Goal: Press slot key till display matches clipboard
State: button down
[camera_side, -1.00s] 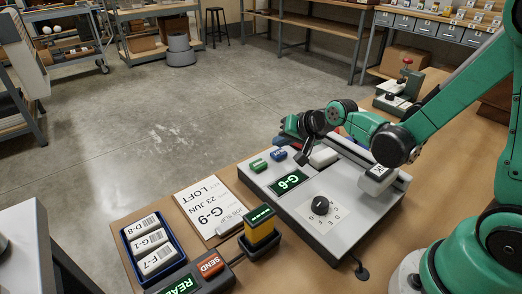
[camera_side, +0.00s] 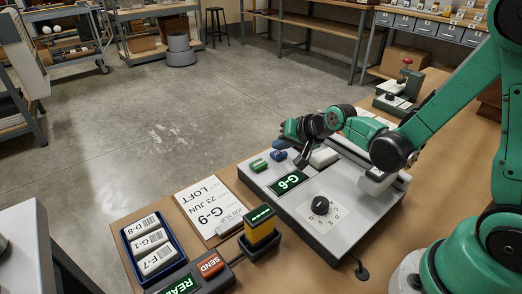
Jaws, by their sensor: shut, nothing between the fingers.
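The grey console (camera_side: 355,213) lies on the bench with a lit green display (camera_side: 289,182) reading G-6. A green key (camera_side: 258,165), a blue key (camera_side: 279,155) and a white block (camera_side: 323,157) stand along its far side. I cannot read which key is the slot key. The clipboard (camera_side: 209,206) lies left of the console; its sheet reads G-9, 23 JUN, LOFT. My gripper (camera_side: 283,143) is shut and empty, just above and behind the blue key. The picture does not show clearly whether it touches a key.
A black knob (camera_side: 320,205) stands on the console. A blue tray (camera_side: 183,261) holds white blocks labelled D-8, G-1 and F-7. A second machine (camera_side: 398,88) stands at the back right.

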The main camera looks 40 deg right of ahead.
aim_at(281, 154)
jog(key=shift+f, duration=0.45)
dwell(0.6)
jog(key=shift+r, duration=0.9)
jog(key=shift+r, duration=2.5)
dwell(0.6)
notch_tip(281, 154, up, 4)
jog(key=shift+f, duration=0.1)
dwell(0.3)
